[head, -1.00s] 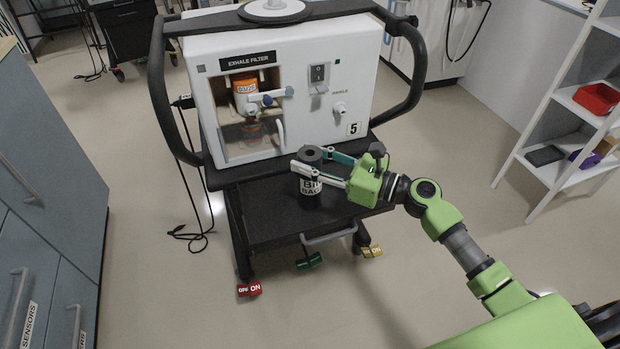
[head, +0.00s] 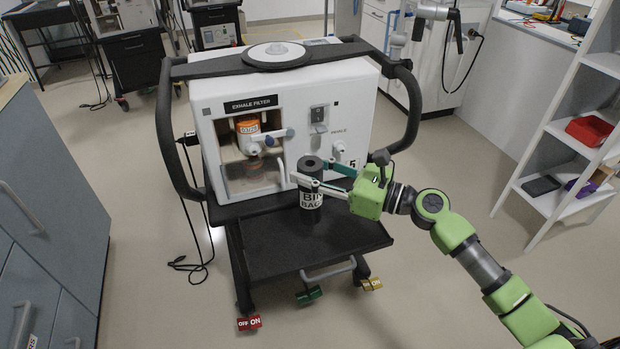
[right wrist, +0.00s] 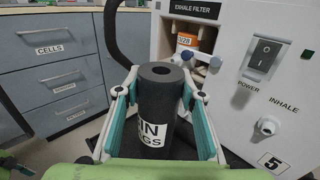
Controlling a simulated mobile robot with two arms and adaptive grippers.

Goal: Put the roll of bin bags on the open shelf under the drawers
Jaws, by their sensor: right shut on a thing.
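The roll of bin bags (head: 311,198) is a black upright cylinder with a white label and a hole in its top. My right gripper (head: 313,173) is shut on it, one finger on each side. The roll is in front of the white ventilator, apparently a little above the black cart surface; its lower end is hard to judge. In the right wrist view the roll (right wrist: 157,100) stands upright between the fingers. Grey cabinet drawers (right wrist: 60,83) show behind it there and at the left of the head view (head: 40,220). No open shelf under them is clearly visible.
The ventilator (head: 235,100) has black side handles and stands on a wheeled cart with a black shelf (head: 300,262). A cable hangs at its left. White shelving (head: 545,200) with a red bin (head: 590,130) stands at the right. Floor between cabinet and cart is mostly clear.

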